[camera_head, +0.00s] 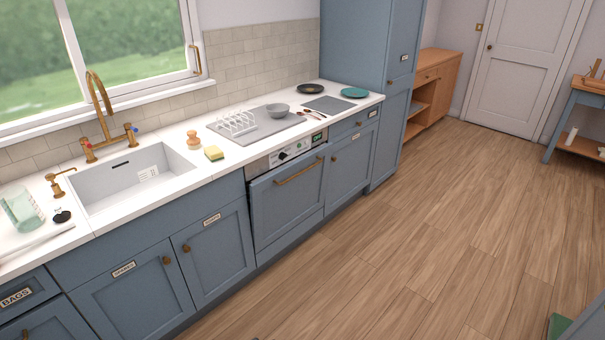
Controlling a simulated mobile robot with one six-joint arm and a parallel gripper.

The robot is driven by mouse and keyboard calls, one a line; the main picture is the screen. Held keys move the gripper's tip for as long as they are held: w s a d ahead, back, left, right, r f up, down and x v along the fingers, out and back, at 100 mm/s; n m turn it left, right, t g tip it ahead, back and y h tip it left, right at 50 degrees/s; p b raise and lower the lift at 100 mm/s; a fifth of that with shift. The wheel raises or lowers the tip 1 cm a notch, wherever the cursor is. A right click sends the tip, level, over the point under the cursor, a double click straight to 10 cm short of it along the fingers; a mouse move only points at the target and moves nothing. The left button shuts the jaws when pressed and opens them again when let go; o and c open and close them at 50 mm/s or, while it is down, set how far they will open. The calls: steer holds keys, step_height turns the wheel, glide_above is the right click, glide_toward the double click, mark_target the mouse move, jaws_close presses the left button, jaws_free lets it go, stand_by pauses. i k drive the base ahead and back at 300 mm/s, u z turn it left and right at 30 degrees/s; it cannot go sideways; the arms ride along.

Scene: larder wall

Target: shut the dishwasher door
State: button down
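The dishwasher (288,153) is built into the blue counter row, right of the sink. Its control strip with a dark knob and small display shows below the worktop. The blue dishwasher door (288,205) is close to upright and has a brass bar handle (298,171) near its top. Its top edge appears to stand slightly forward of the control strip, with a dark line along its left side. I cannot tell for sure how wide any gap is. The inside of the dishwasher is hidden. My gripper is not in view.
The wooden floor before the door is clear. A toast rack (237,123), grey bowl (278,110) and yellow sponge (214,153) stand on the worktop (180,175). A tall blue cupboard (372,50) is to the right. A blue-grey edge (590,325) shows at bottom right.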

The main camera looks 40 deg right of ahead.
mark_target(285, 197)
steer(key=z, duration=0.25)
steer(key=i, duration=1.1)
steer(key=u, duration=0.15)
